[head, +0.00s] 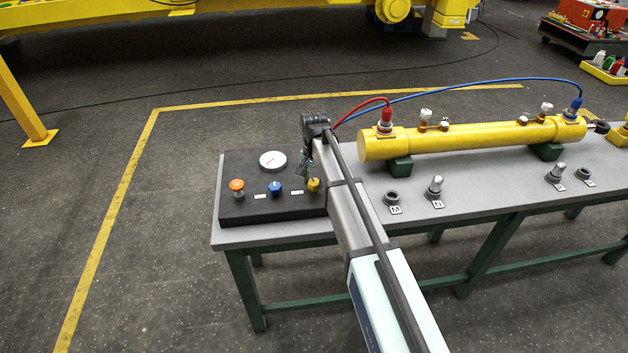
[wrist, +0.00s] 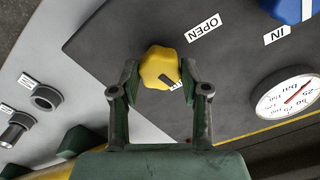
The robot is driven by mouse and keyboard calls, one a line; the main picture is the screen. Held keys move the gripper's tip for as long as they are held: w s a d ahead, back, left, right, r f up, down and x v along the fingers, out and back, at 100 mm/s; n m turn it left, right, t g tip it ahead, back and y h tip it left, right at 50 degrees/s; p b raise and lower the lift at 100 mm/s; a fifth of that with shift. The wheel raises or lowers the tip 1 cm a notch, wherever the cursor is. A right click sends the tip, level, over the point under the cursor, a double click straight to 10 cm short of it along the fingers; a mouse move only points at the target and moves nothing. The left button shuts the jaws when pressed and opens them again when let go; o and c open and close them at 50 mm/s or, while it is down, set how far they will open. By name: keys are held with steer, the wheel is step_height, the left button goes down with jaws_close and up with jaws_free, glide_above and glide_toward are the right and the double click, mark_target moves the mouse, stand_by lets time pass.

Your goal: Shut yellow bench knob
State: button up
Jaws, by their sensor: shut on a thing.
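The yellow bench knob (head: 314,185) is at the right end of the black control panel (head: 270,208) on the bench. In the wrist view the yellow knob (wrist: 160,68) sits between the two fingers of my gripper (wrist: 158,82). The fingers are shut on it, one on each side. A small white label with dark letters shows beside it, partly covered by the knob.
The panel also has a blue knob (head: 275,188), an orange knob (head: 237,186) and a round gauge (head: 273,161). A yellow cylinder (head: 470,138) with red and blue hoses lies on the bench to the right. Several small fittings stand in front of it.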

mark_target(314, 182)
steer(key=shift+m, duration=1.2)
steer(key=o, duration=1.1)
steer(key=shift+f, duration=0.1)
steer(key=shift+o, duration=0.2)
step_height(314, 182, up, 12)
